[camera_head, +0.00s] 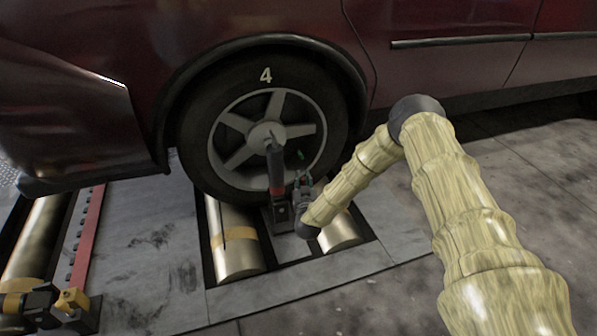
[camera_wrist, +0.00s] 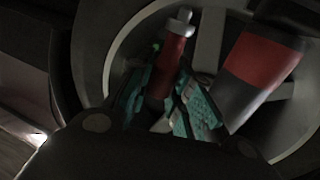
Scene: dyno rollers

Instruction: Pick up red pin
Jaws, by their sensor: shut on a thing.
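The red pin (camera_wrist: 163,70) has a silver tip and stands nearly upright in the wrist view. My gripper (camera_wrist: 165,92), with teal finger pads on both sides of the pin, is shut on it. In the head view my gripper (camera_head: 303,188) is small and dark, in front of the lower part of the wheel. I cannot make out the pin itself there. The pin's lower end is hidden between the fingers.
A black post with a red band (camera_head: 276,178) stands just left of my gripper; it also shows in the wrist view (camera_wrist: 262,68). The car wheel (camera_head: 215,150) is close behind, above metal rollers (camera_head: 232,245). Open floor lies to the right.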

